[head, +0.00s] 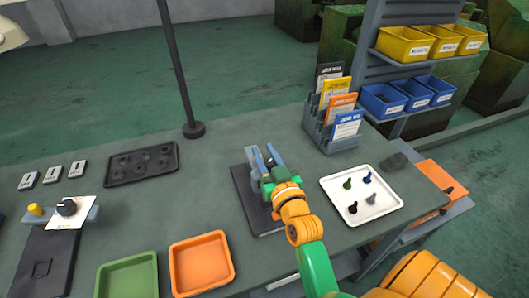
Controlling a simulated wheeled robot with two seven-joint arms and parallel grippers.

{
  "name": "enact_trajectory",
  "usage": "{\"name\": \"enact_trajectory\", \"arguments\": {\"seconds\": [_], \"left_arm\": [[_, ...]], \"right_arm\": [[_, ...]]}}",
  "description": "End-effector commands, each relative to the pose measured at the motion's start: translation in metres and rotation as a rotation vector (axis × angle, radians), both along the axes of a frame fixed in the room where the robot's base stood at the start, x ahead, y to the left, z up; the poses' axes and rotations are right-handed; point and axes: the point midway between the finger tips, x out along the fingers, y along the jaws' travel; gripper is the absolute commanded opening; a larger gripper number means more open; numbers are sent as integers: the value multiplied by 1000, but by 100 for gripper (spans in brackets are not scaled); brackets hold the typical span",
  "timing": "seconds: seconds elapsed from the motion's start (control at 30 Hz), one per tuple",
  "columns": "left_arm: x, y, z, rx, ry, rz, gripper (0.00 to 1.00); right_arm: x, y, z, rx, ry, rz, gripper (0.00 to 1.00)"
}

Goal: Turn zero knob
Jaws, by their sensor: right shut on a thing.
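My right gripper (264,158) is over the far end of a dark flat plate (247,203) in the middle of the bench. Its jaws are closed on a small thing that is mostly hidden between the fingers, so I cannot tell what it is. A black round knob (67,206) sits on a white dial card at the left, on a grey fixture with a yellow cap (35,209) beside it. Nothing touches this knob, and my right gripper is well to its right. My left gripper is not in view.
Orange (232,279) and green (155,285) trays stand in front. A white tray (387,216) with small coloured pieces is at the right, near a card rack (318,133). A dark tray (111,176) and a post (193,129) stand at the back.

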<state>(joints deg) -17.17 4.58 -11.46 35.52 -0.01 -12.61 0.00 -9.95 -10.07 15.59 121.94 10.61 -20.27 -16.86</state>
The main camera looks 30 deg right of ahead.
Motion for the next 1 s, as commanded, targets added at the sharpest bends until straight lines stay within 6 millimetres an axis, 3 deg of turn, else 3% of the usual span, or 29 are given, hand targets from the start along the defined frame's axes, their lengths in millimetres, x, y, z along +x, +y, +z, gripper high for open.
{"name": "enact_trajectory", "arguments": {"seconds": [0.17, 0.2, 0.27, 0.3, 0.63, 1.0], "left_arm": [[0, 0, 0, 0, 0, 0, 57], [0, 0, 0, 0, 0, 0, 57], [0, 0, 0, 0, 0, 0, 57], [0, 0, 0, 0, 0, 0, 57], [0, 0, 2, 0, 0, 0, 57], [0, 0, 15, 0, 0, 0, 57]], "right_arm": [[0, 0, 0, 0, 0, 1, 0], [0, 0, 0, 0, 0, 1, 44], [0, 0, 0, 0, 0, 1, 60], [0, 0, 0, 0, 0, 1, 64], [-4, 1, 0, 0, 2, 1, 64], [-62, 15, 0, 0, 4, 2, 64]]}}
